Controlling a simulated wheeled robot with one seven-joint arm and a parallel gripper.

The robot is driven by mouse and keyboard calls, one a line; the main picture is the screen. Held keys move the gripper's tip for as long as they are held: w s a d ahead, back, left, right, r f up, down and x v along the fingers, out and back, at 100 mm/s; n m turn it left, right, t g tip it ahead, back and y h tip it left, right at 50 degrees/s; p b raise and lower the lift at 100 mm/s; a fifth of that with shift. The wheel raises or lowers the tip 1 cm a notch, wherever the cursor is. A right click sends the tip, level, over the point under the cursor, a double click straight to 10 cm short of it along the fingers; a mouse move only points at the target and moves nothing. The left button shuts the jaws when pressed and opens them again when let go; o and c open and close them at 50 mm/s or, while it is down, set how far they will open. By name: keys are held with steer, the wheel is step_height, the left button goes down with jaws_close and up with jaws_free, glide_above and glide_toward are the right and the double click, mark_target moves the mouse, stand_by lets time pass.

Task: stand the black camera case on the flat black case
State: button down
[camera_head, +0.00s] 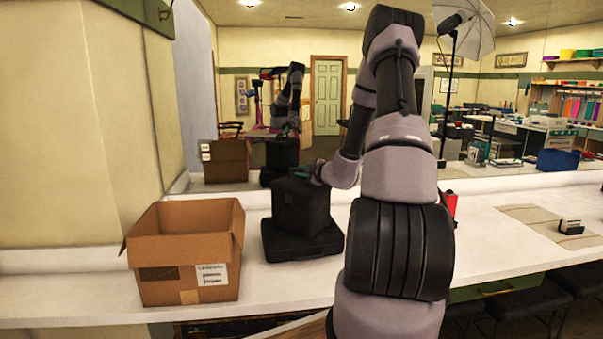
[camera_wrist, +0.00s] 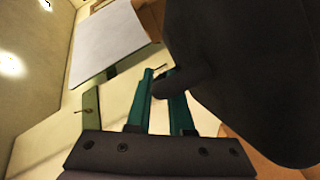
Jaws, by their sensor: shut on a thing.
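The black camera case (camera_head: 298,208) is upright over the flat black case (camera_head: 328,243), which lies on the white counter. From this angle the camera case looks seated on it, but I cannot tell whether a thin gap is left. My gripper (camera_head: 304,175) is at the top of the camera case, with its teal fingers shut on a dark piece there. In the wrist view my gripper (camera_wrist: 165,82) has its fingers closed around a dark stub, apparently the handle, at the edge of the camera case (camera_wrist: 250,65). The flat case cannot be made out in the wrist view.
An open cardboard box (camera_head: 185,255) stands on the counter (camera_head: 265,310) left of the cases. A mirror behind reflects the box, cases and my arm. A red object (camera_head: 449,203) is partly behind my arm. A small card holder (camera_head: 571,227) stands at the right.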

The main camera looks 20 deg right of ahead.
steer(key=c, duration=0.8)
jaws_free()
steer(key=shift+r, duration=0.1)
